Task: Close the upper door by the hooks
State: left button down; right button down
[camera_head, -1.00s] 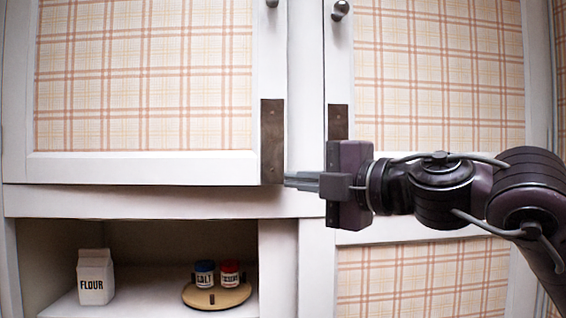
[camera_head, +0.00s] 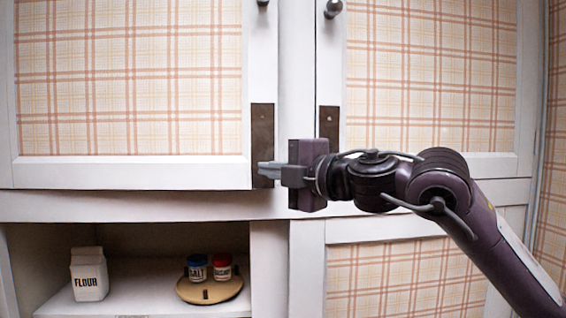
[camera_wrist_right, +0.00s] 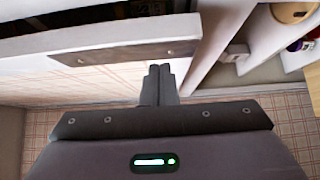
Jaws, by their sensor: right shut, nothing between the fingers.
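The upper left door (camera_head: 130,172) is a white frame with a plaid panel. A dark metal plate (camera_head: 262,130) is on its lower right corner and also shows in the right wrist view (camera_wrist_right: 120,54). A round knob (camera_head: 262,3) is at the top edge. The upper right door (camera_head: 430,163) has its own plate (camera_head: 329,125) and knob (camera_head: 333,8). My right gripper (camera_head: 262,170) is shut and empty, its fingertips in front of the left plate's lower end; contact cannot be told. Its fingers also show in the wrist view (camera_wrist_right: 158,82). My left gripper is out of view.
Below the left door is an open shelf (camera_head: 140,300) with a flour carton (camera_head: 89,275) and a round wooden tray (camera_head: 210,291) holding a salt jar (camera_head: 197,267) and a red-lidded jar (camera_head: 222,266). A lower plaid door (camera_head: 400,278) is behind my right arm.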

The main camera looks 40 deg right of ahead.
jog(key=shift+w+d, duration=0.4)
jog(key=w+d+p, duration=0.1)
jog(key=w, duration=0.1)
jog(key=w+d, duration=0.2)
jog(key=shift+r+p, duration=0.2)
jog(key=shift+p, duration=0.2)
jog(key=shift+s+d+r, duration=0.1)
jog(key=shift+d+r, duration=0.05)
jog(key=shift+r, duration=0.1)
